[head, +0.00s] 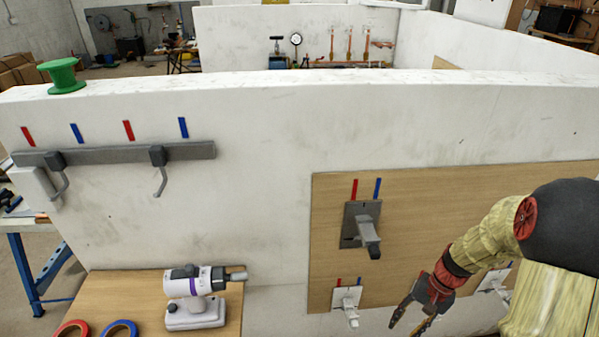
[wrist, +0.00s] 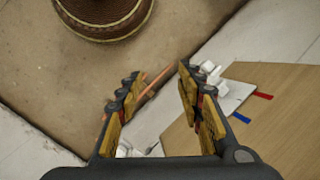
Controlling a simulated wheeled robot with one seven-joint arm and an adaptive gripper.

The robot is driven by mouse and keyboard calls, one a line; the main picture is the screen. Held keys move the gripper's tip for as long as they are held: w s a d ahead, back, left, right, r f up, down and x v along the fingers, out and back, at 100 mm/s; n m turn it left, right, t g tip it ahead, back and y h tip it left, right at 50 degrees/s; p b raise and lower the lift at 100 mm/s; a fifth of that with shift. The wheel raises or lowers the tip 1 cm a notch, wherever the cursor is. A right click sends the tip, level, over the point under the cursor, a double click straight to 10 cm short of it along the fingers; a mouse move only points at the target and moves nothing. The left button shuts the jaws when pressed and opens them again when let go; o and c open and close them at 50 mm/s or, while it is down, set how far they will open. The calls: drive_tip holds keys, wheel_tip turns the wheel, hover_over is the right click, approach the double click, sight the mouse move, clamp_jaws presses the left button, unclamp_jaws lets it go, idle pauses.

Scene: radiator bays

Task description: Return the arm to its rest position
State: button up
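My arm (head: 492,238) comes in from the right edge of the head view, in front of the wooden board, and bends down to the left. My gripper (head: 407,318) hangs low in front of that board, pointing down, just right of the lower bracket. In the wrist view my gripper (wrist: 157,76) is open, with its two padded fingers clearly apart. A thin copper-coloured rod (wrist: 155,80) shows between the fingers; I cannot tell its distance, and neither finger clearly closes on it.
The wooden board (head: 440,200) carries a large bracket (head: 362,230) and a lower bracket (head: 346,304). At left, a hook rail (head: 110,154) hangs above a power drill (head: 195,296) and tape rolls (head: 120,329). A brown round thing (wrist: 105,22) stands on the floor.

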drive_tip(key=s+a+r+n+t+h+p, duration=0.1)
drive_tip(key=s+a+r+n+t, duration=0.1)
drive_tip(key=r, duration=0.9)
drive_tip(key=s+a+r+n+t+h+p, duration=0.1)
drive_tip(key=s+a+r, duration=0.4)
drive_tip(key=r, duration=0.6)
drive_tip(key=s+a+r+n+t+h+p, duration=0.1)
drive_tip(key=s+a+r+n+t+p, duration=0.1)
drive_tip(key=s+r, duration=0.4)
wheel_tip(320, 180, up, 6)
drive_tip(key=shift+s+a+f+n+t, duration=0.15)
drive_tip(key=shift+a+f+n+t, duration=0.1)
drive_tip(key=shift+a+n+t, duration=0.75)
drive_tip(key=shift+c, duration=0.9)
